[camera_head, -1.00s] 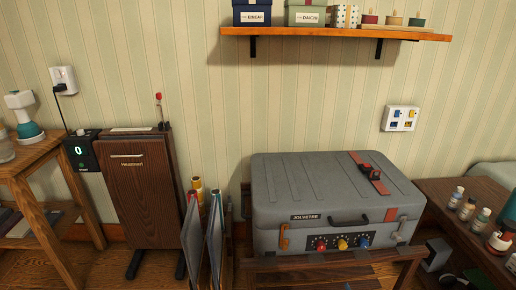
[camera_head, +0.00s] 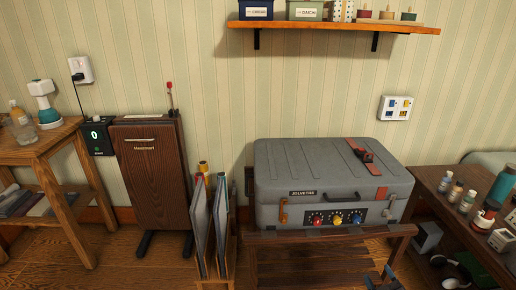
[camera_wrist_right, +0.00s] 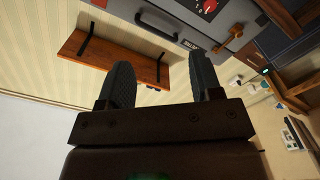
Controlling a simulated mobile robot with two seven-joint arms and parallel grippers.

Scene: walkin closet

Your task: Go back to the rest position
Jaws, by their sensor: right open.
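My right gripper (camera_head: 383,280) shows at the bottom edge of the head view, in front of the wooden bench. In the right wrist view its two dark fingers (camera_wrist_right: 160,72) stand apart with nothing between them. The grey suitcase (camera_head: 325,180) lies shut on the slatted bench (camera_head: 310,236), beyond the gripper and apart from it. My left gripper is not in view.
A wooden side table (camera_head: 460,222) with several bottles stands at the right. A rack of folders (camera_head: 210,228) and a dark wooden trouser press (camera_head: 152,175) stand left of the bench. A wall shelf (camera_head: 330,27) hangs above. Floor (camera_head: 150,272) is free at lower left.

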